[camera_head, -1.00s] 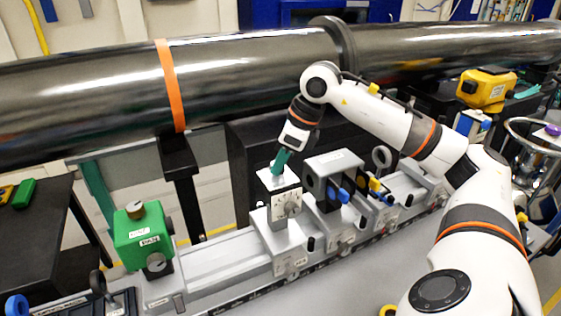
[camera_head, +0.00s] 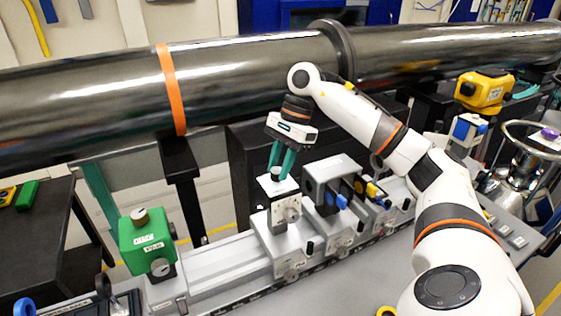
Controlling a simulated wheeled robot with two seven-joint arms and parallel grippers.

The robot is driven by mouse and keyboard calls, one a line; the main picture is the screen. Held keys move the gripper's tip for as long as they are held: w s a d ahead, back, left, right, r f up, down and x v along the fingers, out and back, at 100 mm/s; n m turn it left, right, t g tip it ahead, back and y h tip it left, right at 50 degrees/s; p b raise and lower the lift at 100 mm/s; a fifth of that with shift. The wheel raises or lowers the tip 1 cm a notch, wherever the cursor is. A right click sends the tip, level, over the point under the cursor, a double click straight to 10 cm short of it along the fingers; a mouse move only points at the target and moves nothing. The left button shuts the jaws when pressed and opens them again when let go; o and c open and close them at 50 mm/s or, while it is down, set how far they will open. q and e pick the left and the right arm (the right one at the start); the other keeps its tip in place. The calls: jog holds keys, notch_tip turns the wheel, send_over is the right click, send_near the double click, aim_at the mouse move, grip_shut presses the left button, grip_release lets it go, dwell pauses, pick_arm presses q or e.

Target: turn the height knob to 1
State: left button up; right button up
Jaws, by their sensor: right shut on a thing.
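A small grey knob (camera_head: 276,173) stands on the white top plate of a silver stage block (camera_head: 286,210) on the rail. I take it for the height knob; its markings are too small to read. My right gripper (camera_head: 281,168) points down from above. Its two teal fingers are shut on the knob, one on each side, and partly hide it. A dial with marks shows on the front face of the block. My left gripper is not in view.
A green box (camera_head: 146,244) with knobs stands left on the rail. A grey unit with a blue knob (camera_head: 336,196) stands close on the right. A long dark pipe (camera_head: 250,72) runs behind. A yellow device (camera_head: 485,92) is at the far right.

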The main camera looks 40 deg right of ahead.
jog(key=n+g, duration=0.1)
jog(key=n, duration=0.4)
jog(key=shift+w+r+g+p, duration=0.1)
jog(key=shift+w+g+p, duration=0.1)
jog(key=shift+g+p, duration=0.2)
jog(key=shift+h, duration=0.3)
jog(key=o, duration=1)
jog(key=shift+c, duration=0.2)
jog(key=p+v, duration=0.4)
jog(key=v, duration=0.8)
jog(key=shift+w+p, duration=0.2)
jog(key=shift+p, duration=0.15)
